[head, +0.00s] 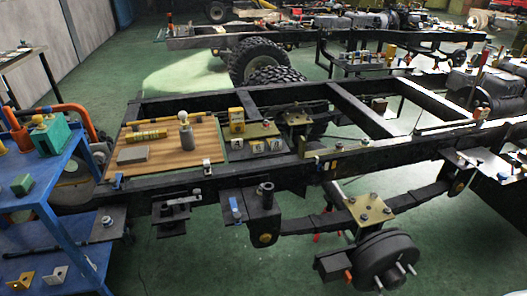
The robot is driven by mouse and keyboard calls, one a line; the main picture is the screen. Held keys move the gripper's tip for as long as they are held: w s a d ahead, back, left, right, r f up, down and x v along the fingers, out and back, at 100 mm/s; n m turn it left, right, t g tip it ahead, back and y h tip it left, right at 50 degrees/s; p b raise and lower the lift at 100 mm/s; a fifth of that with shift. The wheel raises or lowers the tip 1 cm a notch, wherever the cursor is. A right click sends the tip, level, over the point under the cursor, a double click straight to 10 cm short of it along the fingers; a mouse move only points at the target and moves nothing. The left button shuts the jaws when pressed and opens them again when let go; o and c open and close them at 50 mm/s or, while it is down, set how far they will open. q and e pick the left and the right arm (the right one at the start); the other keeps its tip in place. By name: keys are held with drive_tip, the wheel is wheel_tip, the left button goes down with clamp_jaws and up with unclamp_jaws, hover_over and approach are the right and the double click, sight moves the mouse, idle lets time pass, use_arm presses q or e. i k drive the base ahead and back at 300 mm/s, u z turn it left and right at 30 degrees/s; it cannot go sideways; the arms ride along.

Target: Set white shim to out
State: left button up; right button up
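I cannot single out a white shim for certain. Small pale square pieces (243,147) lie in a row on a dark plate beside the wooden board, and they are too small to identify. A small white piece (207,167) sits at the front edge of the wooden board, on the chassis rail. A silvery angle bracket (55,277) lies on the lower shelf at the left, beside a brass-coloured one (21,281). Neither of my grippers shows in the head view.
The wooden board (205,138) on the chassis frame (300,167) carries a grey block (133,155), a yellow tube (148,134) and a grey cylinder (187,135). A yellow box (236,120) stands beside it. A blue cart (62,168) stands left. Green floor (190,255) is open in front.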

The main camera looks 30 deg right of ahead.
sight(236, 144)
drive_tip(key=z, duration=0.45)
drive_tip(key=i, duration=0.9)
drive_tip(key=z, duration=0.5)
